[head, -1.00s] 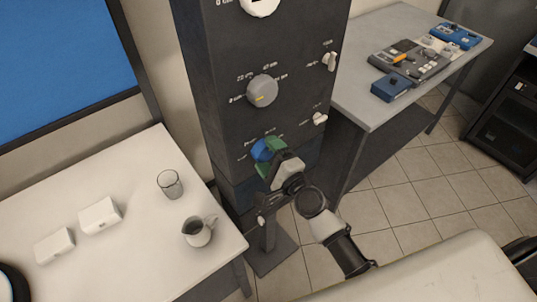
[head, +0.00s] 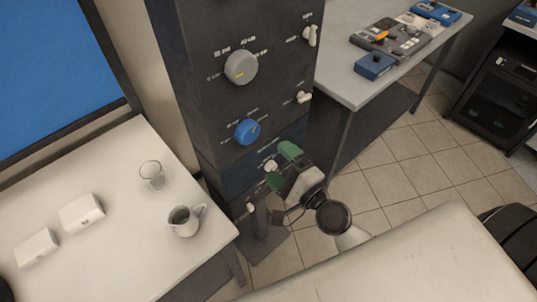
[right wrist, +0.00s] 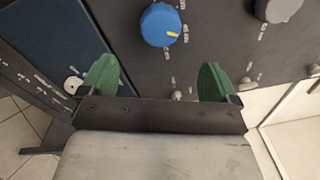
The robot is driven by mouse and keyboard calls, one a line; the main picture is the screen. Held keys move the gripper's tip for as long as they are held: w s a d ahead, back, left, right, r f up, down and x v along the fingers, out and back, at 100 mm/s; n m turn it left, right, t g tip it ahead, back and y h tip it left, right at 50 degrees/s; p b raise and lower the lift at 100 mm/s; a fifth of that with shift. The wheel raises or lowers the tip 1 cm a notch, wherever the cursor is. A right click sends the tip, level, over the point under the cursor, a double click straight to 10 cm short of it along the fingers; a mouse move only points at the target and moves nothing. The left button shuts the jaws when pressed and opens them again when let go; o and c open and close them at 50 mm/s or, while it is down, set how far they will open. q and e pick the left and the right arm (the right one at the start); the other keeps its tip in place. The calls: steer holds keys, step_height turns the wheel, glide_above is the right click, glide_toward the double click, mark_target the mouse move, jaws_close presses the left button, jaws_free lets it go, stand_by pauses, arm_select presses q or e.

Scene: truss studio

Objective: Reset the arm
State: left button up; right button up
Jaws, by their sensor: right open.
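My right gripper (head: 282,165) has green fingertips spread apart with nothing between them. It is in front of the dark panel column (head: 180,90), below and right of the blue knob (head: 247,132). In the right wrist view the open fingers (right wrist: 158,82) point at the panel, and the blue knob (right wrist: 160,25) with its yellow mark lies beyond and between them, not touched. My left gripper is not in view.
A grey knob (head: 241,68) and small white switches (head: 304,97) are on the column. A white table (head: 100,250) at left bears a glass (head: 152,175), a pitcher (head: 186,221) and two white boxes (head: 82,213). A grey table (head: 345,85) with devices stands at right.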

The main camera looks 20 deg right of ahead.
steer(key=shift+s+d, duration=0.1)
steer(key=shift+s, duration=0.25)
steer(key=shift+f, duration=0.1)
steer(key=s+d+f+n+g+h, duration=0.1)
steer(key=s+f+n+g, duration=0.2)
steer(key=f, duration=0.8)
steer(key=s+d+f+n+g+h, duration=0.1)
steer(key=s+f+n+g, duration=0.25)
steer(key=f, duration=0.85)
steer(key=s+d+f+n+g+h, duration=0.15)
steer(key=f+n, duration=0.25)
steer(key=f, duration=0.7)
steer(key=s+d+f+n+g+h, duration=0.1)
steer(key=s+f+n+g, duration=0.3)
steer(key=s+f, duration=0.4)
steer(key=s+f+n+g+h+b, duration=0.1)
steer(key=s+f+n+g, duration=0.3)
steer(key=s+f, duration=0.5)
steer(key=s+n, duration=0.2)
steer(key=s, duration=0.6)
steer(key=shift+s+d+f+g, duration=0.2)
steer(key=shift+s+d+g, duration=0.05)
steer(key=shift+d+g, duration=0.1)
steer(key=shift+c, duration=0.3)
